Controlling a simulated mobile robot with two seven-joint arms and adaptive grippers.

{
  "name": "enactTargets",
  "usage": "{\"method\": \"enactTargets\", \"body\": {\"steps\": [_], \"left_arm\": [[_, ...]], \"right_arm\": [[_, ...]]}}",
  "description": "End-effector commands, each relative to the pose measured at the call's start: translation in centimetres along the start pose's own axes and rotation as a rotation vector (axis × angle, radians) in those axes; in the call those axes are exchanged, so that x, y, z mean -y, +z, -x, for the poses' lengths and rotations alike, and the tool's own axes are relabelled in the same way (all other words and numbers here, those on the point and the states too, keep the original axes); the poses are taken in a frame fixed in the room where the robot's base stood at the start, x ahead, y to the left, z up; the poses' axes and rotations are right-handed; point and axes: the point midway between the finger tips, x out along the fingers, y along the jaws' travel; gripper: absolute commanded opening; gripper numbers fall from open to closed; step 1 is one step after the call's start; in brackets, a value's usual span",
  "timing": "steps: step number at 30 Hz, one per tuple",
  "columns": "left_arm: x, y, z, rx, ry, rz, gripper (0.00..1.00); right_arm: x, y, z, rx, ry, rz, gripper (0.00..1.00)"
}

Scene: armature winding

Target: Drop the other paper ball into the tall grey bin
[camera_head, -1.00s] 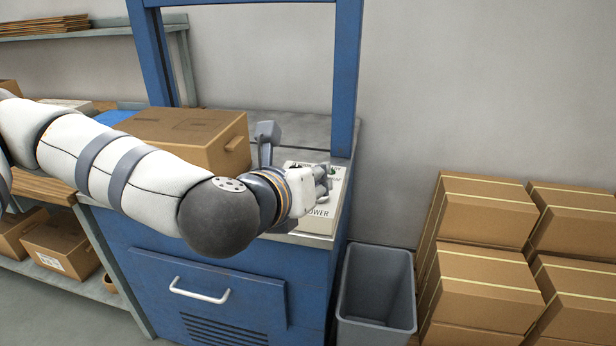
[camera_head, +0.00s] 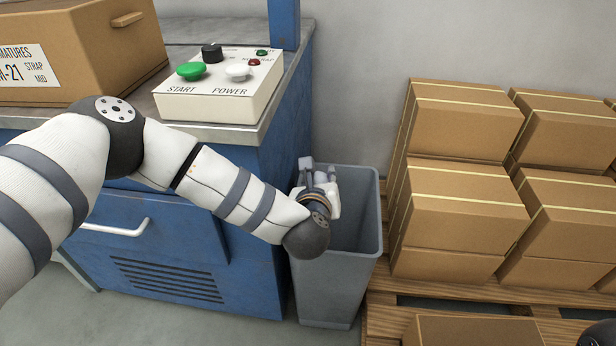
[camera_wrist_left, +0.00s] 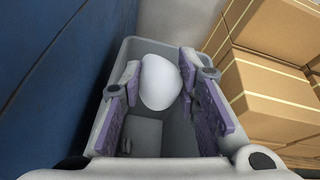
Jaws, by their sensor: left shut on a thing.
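The tall grey bin (camera_head: 330,290) stands on the floor between the blue cabinet and the stacked boxes, and its open mouth faces up. My left gripper (camera_head: 318,175) is at the bin's mouth, pointing down into it. In the left wrist view, the white paper ball (camera_wrist_left: 160,83) sits between the tips of the purple-padded fingers (camera_wrist_left: 163,85), with the bin's inner walls around and beyond it. The gripper is shut on the ball. In the head view the ball is hidden behind the gripper and wrist. My right gripper is not seen.
The blue cabinet (camera_head: 255,250) rises close on the bin's left, with a control box (camera_head: 220,90) and a cardboard box (camera_head: 80,45) on top. Stacked cartons (camera_head: 460,210) on a wooden pallet (camera_head: 385,315) stand close on its right. A grey wall is behind.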

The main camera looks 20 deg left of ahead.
Motion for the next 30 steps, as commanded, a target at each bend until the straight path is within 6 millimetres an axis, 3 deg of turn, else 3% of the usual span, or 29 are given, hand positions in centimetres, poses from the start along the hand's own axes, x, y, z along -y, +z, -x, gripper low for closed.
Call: {"method": "enactTargets", "body": {"steps": [1, 7, 14, 24, 30], "left_arm": [[0.1, -2.2, -2.0, -0.003, 0.006, -0.001, 0.20], [1.4, -3.6, -5.5, 0.005, 0.013, 0.008, 0.20], [1.5, -4.2, -6.3, 0.006, 0.012, 0.010, 0.20], [0.4, -8.6, -8.1, 0.004, 0.012, 0.008, 0.20], [0.3, -8.6, -8.1, 0.008, 0.011, 0.009, 0.20]], "right_arm": [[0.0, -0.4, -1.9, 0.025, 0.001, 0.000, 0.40], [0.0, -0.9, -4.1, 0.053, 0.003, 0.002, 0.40], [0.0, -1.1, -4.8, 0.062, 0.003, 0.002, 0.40], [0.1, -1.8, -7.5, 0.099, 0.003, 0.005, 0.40], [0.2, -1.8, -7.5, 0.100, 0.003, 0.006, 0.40]]}}
